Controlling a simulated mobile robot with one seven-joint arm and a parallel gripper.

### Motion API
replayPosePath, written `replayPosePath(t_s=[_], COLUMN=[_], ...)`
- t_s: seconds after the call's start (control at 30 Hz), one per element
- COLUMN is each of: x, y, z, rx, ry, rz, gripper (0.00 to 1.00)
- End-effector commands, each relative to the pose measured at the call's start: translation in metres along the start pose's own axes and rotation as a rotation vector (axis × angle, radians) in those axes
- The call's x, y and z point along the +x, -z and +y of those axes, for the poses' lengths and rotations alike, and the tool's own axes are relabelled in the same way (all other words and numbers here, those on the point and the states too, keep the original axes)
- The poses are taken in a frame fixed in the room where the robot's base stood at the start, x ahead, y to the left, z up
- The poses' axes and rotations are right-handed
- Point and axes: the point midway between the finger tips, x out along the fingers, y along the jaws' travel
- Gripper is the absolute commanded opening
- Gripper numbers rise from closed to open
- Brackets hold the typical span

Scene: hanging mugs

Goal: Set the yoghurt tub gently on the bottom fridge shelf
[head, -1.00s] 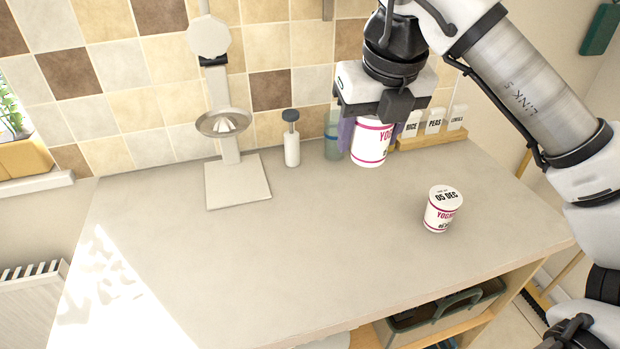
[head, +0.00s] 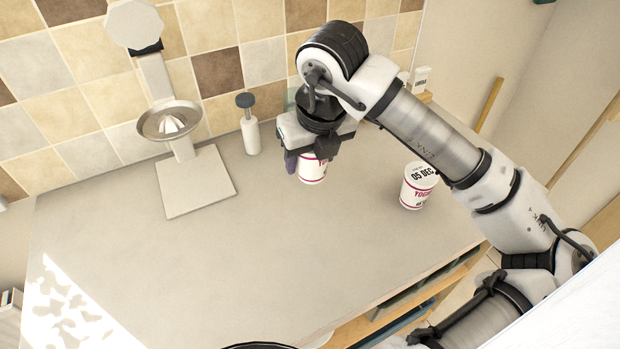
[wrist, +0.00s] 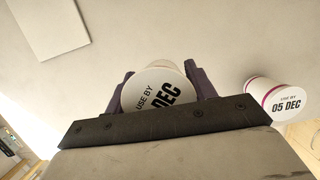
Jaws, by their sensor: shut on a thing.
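My gripper (head: 308,163) is shut on a white yoghurt tub (head: 313,169) with a pink band and holds it above the counter. In the wrist view the held tub's lid (wrist: 150,92) reads "USE BY" and "DEC", with the purple fingers on either side; the rest of the date is hidden by the gripper. A second yoghurt tub (head: 416,187) stands upright on the counter to the right, and its lid reads "05 DEC". It also shows at the right of the wrist view (wrist: 277,101). I see no fridge shelf in these frames.
The pale counter (head: 270,250) is clear at the front and left. A metal stand with a square base (head: 196,185) and a small pump bottle (head: 249,132) stand near the tiled wall. Shelves with bins (head: 400,300) are under the counter's right side.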

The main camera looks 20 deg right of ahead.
Motion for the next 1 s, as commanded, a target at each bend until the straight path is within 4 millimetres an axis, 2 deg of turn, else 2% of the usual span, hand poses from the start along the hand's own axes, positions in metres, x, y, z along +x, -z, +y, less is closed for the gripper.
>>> replayPosePath(t_s=[0.1, 0.33, 0.53, 1.0], x=[0.020, 0.041, 0.067, 0.075], y=[0.006, 0.012, 0.019, 0.021], z=[0.000, 0.000, 0.000, -0.001], rx=[0.002, 0.000, 0.002, 0.000], ry=[-0.002, -0.002, -0.001, 0.002], rz=[0.001, 0.000, 0.000, -0.001], gripper=[0.25, 0.25, 0.25, 0.25])
